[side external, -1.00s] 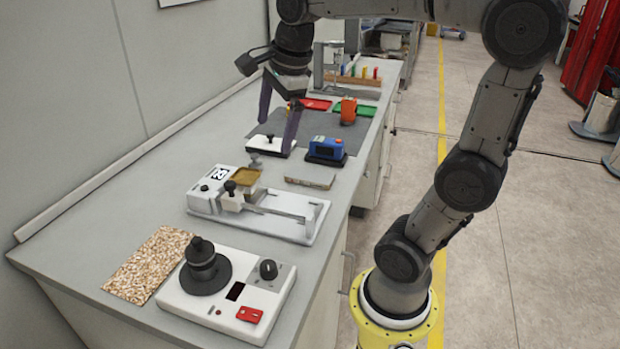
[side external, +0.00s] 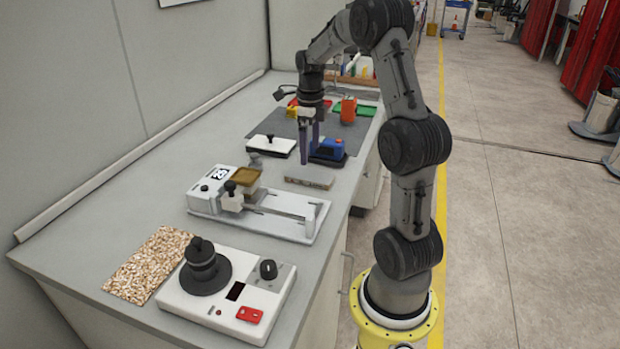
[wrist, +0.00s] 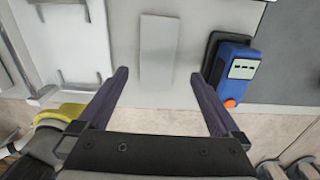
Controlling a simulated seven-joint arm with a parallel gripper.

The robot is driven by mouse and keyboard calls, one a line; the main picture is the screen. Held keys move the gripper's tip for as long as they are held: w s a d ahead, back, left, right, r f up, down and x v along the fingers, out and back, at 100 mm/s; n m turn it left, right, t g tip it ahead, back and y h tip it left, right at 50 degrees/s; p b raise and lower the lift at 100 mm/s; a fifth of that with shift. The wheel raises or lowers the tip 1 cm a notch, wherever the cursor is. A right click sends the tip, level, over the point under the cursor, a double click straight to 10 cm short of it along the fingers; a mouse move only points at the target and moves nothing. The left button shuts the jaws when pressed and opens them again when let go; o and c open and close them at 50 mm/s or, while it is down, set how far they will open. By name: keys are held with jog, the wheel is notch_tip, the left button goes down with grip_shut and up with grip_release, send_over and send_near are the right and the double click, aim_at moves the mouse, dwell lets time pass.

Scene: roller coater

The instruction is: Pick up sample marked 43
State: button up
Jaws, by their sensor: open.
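No number 43 is legible on any sample. A thin flat slab (side external: 308,183) lies on the bench near its right edge. In the wrist view a plain pale grey panel (wrist: 158,50), seemingly this slab, lies ahead of and between my fingers. My gripper (side external: 310,158) points down above the bench, close to the slab and apart from it. In the wrist view my gripper (wrist: 160,76) is open, with nothing between the fingers. A speckled tan sheet (side external: 148,266) lies at the near left of the bench, far from my gripper.
A blue device (side external: 328,150) stands just right of my gripper; it also shows in the wrist view (wrist: 235,75). A white coater (side external: 270,212) stands nearer, and a dial unit (side external: 235,300) nearer still. A white-topped block (side external: 271,146) is on the left.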

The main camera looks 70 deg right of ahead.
aim_at(310, 175)
jog(key=shift+a+f, duration=0.2)
jog(key=shift+f, duration=3.45)
jog(key=c, duration=1.3)
jog(key=shift+r, duration=0.1)
